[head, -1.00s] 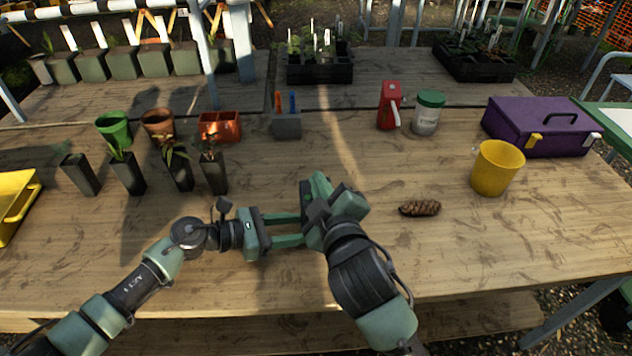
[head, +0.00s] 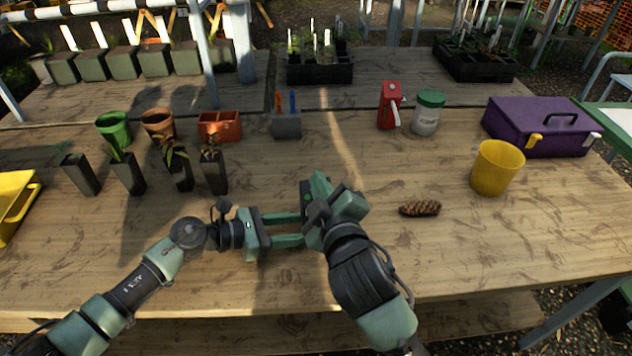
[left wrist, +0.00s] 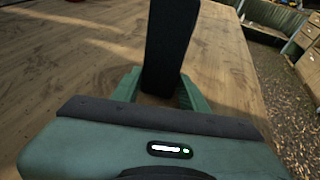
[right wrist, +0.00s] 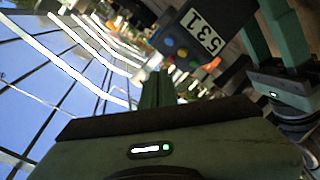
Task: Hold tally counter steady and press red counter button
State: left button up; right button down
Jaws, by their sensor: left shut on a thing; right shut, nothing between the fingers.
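The tally counter is a dark block (left wrist: 168,45) standing between the green fingers of my left gripper (left wrist: 160,88) in the left wrist view. In the right wrist view the counter (right wrist: 190,22) shows a pale display reading 531 and several coloured buttons, one of them red (right wrist: 182,53). In the head view my left gripper (head: 303,229) holds it above the table, and my right gripper (head: 312,195) is right beside it, hiding most of it. The shut, empty fingertips of my right gripper (right wrist: 155,76) are close to the button side; I cannot tell whether they touch a button.
A pine cone (head: 420,208) and a yellow cup (head: 497,167) lie to the right on the wooden table (head: 480,250). Behind are a purple toolbox (head: 520,120), a red bottle (head: 389,103) and a green-lidded jar (head: 428,112). Dark pots (head: 130,175) stand left. The front table is clear.

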jog(key=shift+w+f, duration=0.1)
jog(key=shift+f, duration=0.05)
jog(key=shift+w+f, duration=0.15)
jog(key=shift+f, duration=0.05)
jog(key=shift+w+f, duration=0.25)
jog(key=shift+f, duration=0.1)
dwell(0.9)
dwell(0.3)
jog(key=shift+s+r, duration=0.5)
jog(key=shift+r, duration=0.15)
jog(key=shift+r, duration=0.1)
jog(key=s+r, duration=0.1)
jog(key=r, duration=0.1)
jog(key=s+r, duration=0.2)
jog(key=shift+d, duration=0.1)
jog(key=shift+w, duration=0.1)
dwell(0.6)
